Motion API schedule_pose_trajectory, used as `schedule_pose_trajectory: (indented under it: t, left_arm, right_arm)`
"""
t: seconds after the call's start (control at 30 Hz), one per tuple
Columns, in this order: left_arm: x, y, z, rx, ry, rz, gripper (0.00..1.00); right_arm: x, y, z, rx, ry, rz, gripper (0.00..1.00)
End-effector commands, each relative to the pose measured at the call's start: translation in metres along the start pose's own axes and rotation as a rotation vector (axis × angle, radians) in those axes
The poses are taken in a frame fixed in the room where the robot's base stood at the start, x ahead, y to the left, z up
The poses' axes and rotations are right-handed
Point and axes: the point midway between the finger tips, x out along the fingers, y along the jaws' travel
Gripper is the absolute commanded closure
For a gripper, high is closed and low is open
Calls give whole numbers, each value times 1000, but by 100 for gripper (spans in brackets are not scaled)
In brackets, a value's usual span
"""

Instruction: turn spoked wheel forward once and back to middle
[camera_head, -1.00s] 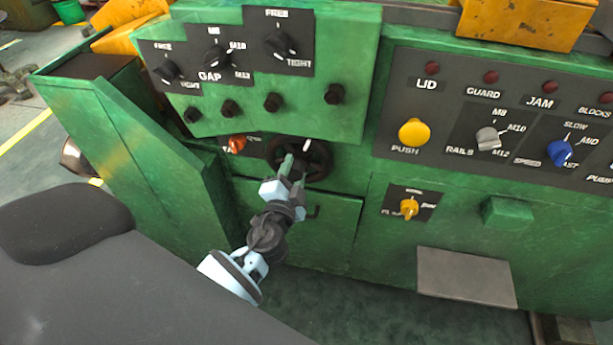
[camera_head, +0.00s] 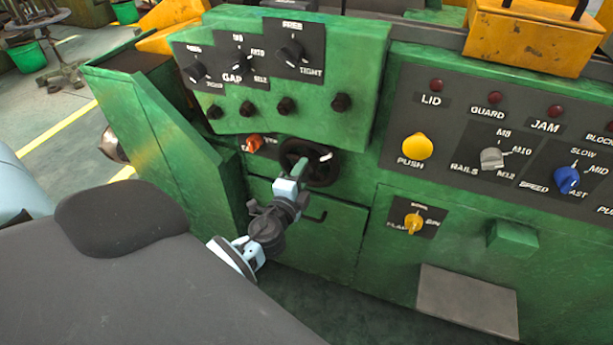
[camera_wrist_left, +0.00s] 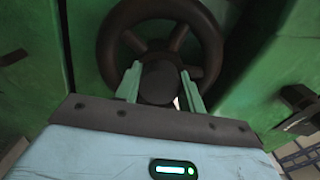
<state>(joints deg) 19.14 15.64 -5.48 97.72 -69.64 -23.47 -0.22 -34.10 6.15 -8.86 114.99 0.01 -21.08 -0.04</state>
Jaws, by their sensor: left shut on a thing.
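The dark spoked wheel (camera_head: 322,166) sits low on the front of the green machine, below the small knob panel. In the left wrist view the wheel (camera_wrist_left: 206,40) fills the upper middle, with its rim, spokes and round hub showing. My left gripper (camera_head: 298,168) is at the wheel's left lower part in the head view. In the wrist view its two pale green fingers (camera_wrist_left: 160,88) stand on either side of the dark hub (camera_wrist_left: 159,82), shut on it. A white mark shows on the wheel's right side in the head view. My right gripper is not in view.
An orange knob (camera_head: 254,142) is just left of the wheel. A green door with a dark handle (camera_head: 316,216) lies below it. A green side housing (camera_head: 150,150) stands to the left. A panel with a yellow push button (camera_head: 417,146) and a blue knob (camera_head: 566,179) is right.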

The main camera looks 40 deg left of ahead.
Motion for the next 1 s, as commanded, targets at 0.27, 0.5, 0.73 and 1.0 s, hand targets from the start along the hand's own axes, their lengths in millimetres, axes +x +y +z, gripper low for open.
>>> schedule_pose_trajectory:
  t: [0.27,0.5,0.73,1.0]
  left_arm:
    - [1,-4,1,266,0,-6,100]
    - [2,-5,1,495,-1,-6,100]
    - [2,-6,1,715,-2,-6,100]
    - [2,-7,0,955,-3,-7,100]
  right_arm:
    - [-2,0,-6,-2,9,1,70]
    - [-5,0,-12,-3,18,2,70]
    - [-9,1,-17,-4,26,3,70]
    - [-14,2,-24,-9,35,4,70]
